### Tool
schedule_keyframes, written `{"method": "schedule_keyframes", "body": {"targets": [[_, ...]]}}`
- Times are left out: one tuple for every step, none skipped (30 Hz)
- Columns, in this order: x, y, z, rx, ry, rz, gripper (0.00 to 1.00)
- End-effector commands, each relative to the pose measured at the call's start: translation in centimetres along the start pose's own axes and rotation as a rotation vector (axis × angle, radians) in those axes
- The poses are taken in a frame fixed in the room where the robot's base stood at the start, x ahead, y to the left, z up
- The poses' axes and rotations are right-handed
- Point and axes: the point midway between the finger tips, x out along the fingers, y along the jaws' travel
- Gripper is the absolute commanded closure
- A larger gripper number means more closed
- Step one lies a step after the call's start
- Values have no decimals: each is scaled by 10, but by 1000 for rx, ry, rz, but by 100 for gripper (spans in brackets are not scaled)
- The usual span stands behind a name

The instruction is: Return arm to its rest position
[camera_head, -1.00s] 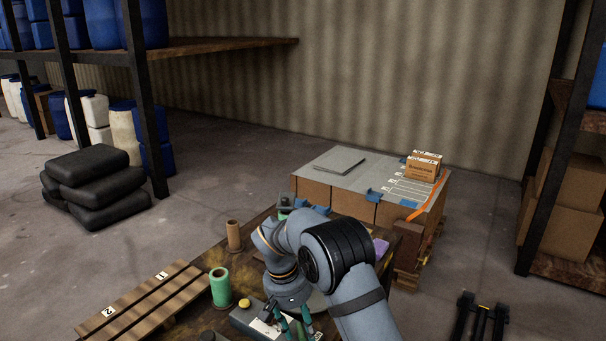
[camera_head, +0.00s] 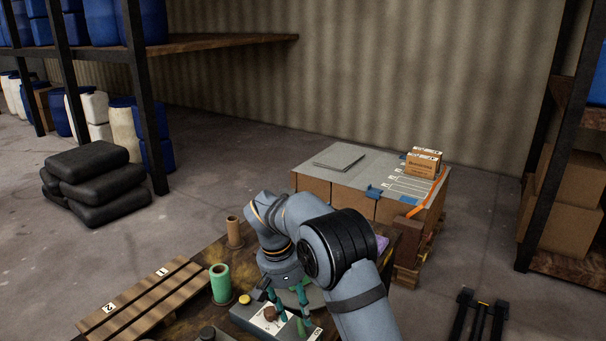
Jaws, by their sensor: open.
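My grey arm reaches in from the bottom right over the brown work table (camera_head: 195,318). My gripper (camera_head: 289,316) has teal fingers and points down, with a gap between them. It hangs in front of a grey block with a white label (camera_head: 266,318) at the table's front. A small brown piece shows between the fingers, and I cannot tell whether it touches them. Part of the table is hidden behind my arm.
A green spool (camera_head: 220,284), a brown spool (camera_head: 234,233) and a yellow knob (camera_head: 244,299) stand left of my gripper. A slatted wooden rack (camera_head: 150,300) lies further left. Behind is a grey-topped bench (camera_head: 375,170) with a small carton (camera_head: 420,165).

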Motion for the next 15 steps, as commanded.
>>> {"method": "schedule_keyframes", "body": {"targets": [[-12, -1, -2, 1, 6, -2, 58], [-19, -1, -1, 1, 5, -2, 58], [-27, -1, -2, 1, 5, -1, 58], [-34, -1, -1, 2, 4, -2, 58], [-40, -1, -1, 1, 5, -2, 58], [-49, -1, -1, 1, 5, -2, 58], [-56, -1, -1, 2, 5, -3, 58], [-62, -1, -1, 3, 5, -3, 58], [-45, 2, 2, 1, -9, 3, 58], [-38, 1, 2, -2, -10, 3, 58], [-31, 1, 2, -2, -9, 3, 58], [-22, 1, 2, -1, -8, 2, 58], [-16, 1, 2, -2, -7, 3, 58], [-9, 1, 2, -2, -7, 3, 58], [0, 1, 1, -2, -6, 2, 58]]}}
